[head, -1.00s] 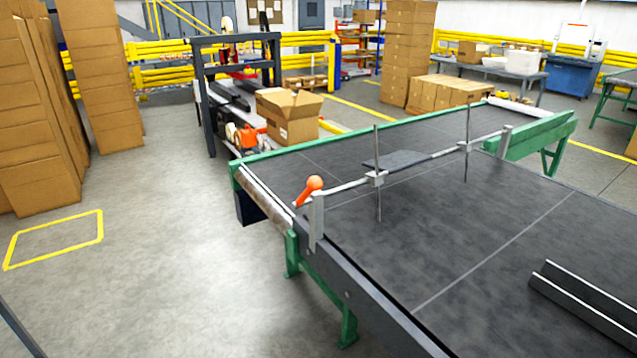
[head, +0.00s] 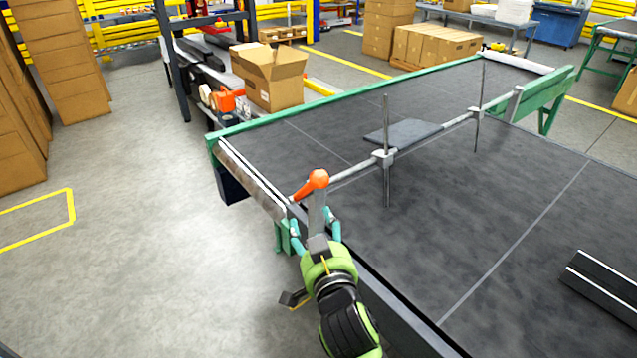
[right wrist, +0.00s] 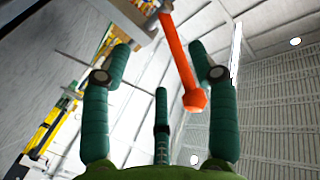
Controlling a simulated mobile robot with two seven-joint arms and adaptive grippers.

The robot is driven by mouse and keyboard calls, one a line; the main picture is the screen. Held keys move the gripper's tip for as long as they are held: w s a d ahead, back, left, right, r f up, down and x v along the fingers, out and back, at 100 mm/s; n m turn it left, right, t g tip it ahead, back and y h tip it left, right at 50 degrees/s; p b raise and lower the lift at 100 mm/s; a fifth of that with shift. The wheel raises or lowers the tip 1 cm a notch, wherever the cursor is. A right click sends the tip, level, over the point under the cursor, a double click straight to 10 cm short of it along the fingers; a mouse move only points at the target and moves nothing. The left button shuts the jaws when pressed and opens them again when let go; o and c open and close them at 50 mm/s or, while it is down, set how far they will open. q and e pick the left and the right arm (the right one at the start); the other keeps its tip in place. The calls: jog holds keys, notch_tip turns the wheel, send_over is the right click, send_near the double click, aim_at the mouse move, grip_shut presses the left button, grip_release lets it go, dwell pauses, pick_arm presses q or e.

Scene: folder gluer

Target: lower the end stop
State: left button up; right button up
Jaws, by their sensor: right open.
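The end stop seems to be the grey cross bar (head: 355,174) over the dark conveyor belt (head: 500,190), with two upright rods in clamp blocks (head: 383,157) and a flat dark plate (head: 405,132) beside it. An orange lever (head: 312,184) sits on a grey post at the bar's near end. My right gripper (head: 316,232) is just below and in front of the lever, fingers spread around the post's region. In the right wrist view, the orange lever (right wrist: 182,65) shows between the open fingers (right wrist: 160,65), apparently untouched. My left gripper is out of view.
The belt's green side frame (head: 350,94) runs along the far side. Dark rails (head: 605,285) lie on the belt at right. An open carton (head: 270,78) stands beyond the belt's left end. The floor at left is clear up to stacked cartons (head: 65,65).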

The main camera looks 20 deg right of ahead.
aim_at(319, 186)
notch_tip(319, 186, up, 6)
jog(key=s+d+r+m+t, duration=0.1)
jog(key=d+m, duration=0.1)
jog(key=shift+h, duration=0.4)
jog(key=w, duration=0.2)
jog(key=w+p, duration=0.1)
jog(key=w, duration=0.1)
jog(key=w+p, duration=0.1)
jog(key=shift+w+d+f, duration=0.2)
jog(key=shift+w+f, duration=0.1)
jog(key=shift+w, duration=0.5)
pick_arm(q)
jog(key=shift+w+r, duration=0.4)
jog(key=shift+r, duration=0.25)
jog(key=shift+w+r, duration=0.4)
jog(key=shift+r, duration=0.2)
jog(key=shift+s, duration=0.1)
pick_arm(e)
jog(key=shift+c, duration=0.4)
pick_arm(q)
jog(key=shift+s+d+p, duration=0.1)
jog(key=shift+p, duration=0.2)
pick_arm(e)
jog(key=shift+d, duration=0.1)
grip_shut()
